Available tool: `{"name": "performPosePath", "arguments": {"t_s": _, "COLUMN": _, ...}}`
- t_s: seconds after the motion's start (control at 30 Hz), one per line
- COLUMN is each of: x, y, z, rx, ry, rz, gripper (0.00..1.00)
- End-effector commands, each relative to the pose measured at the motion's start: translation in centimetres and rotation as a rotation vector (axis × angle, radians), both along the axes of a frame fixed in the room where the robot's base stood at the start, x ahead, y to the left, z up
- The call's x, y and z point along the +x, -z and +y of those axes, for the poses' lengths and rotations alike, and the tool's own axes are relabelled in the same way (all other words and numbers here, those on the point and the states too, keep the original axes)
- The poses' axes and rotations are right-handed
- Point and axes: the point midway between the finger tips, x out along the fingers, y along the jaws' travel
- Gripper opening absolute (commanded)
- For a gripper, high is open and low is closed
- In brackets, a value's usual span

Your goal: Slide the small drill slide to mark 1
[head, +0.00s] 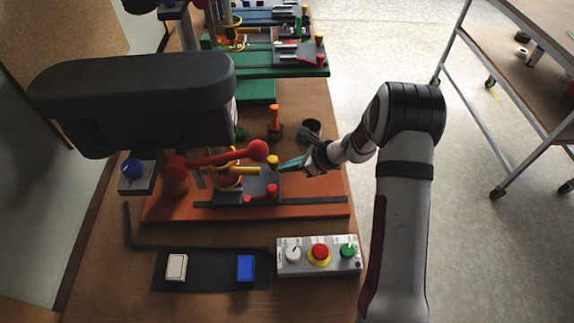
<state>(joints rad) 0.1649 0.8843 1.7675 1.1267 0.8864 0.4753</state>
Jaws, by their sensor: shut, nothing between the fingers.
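An orange base plate (160,208) lies on the bench under a dark drill head. A grey slide block (262,183) sits on its dark rail (318,200), with red knobs at its front and a yellow knob (272,160) at its back. My gripper (282,165) comes in from the right, shut and empty, with its teal fingertips close to the yellow knob and the back right of the block. I cannot tell whether they touch. No mark numbers are readable. The drill head and red lever hide part of the plate's left side.
A red-knobbed lever (258,150) reaches over the plate near my gripper. Behind stand a green station (308,68) and an orange-topped post (274,118). A button box (319,256) and a black mat (208,270) with white and blue blocks lie in front.

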Motion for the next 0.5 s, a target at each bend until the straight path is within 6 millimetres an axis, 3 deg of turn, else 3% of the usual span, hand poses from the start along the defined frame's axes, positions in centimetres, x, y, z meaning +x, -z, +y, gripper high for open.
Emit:
{"name": "performPosePath", "arguments": {"t_s": 0.17, "x": -1.8, "y": -0.1, "z": -3.7, "rx": 0.001, "ry": 0.007, "rz": 0.001, "gripper": 0.00}}
{"name": "performPosePath", "arguments": {"t_s": 0.3, "x": -3.1, "y": -3.5, "z": -6.4, "rx": -0.001, "ry": 0.005, "rz": -0.005, "gripper": 0.00}}
{"name": "performPosePath", "arguments": {"t_s": 0.5, "x": -4.5, "y": -6.4, "z": -9.0, "rx": -0.001, "ry": 0.003, "rz": -0.003, "gripper": 0.00}}
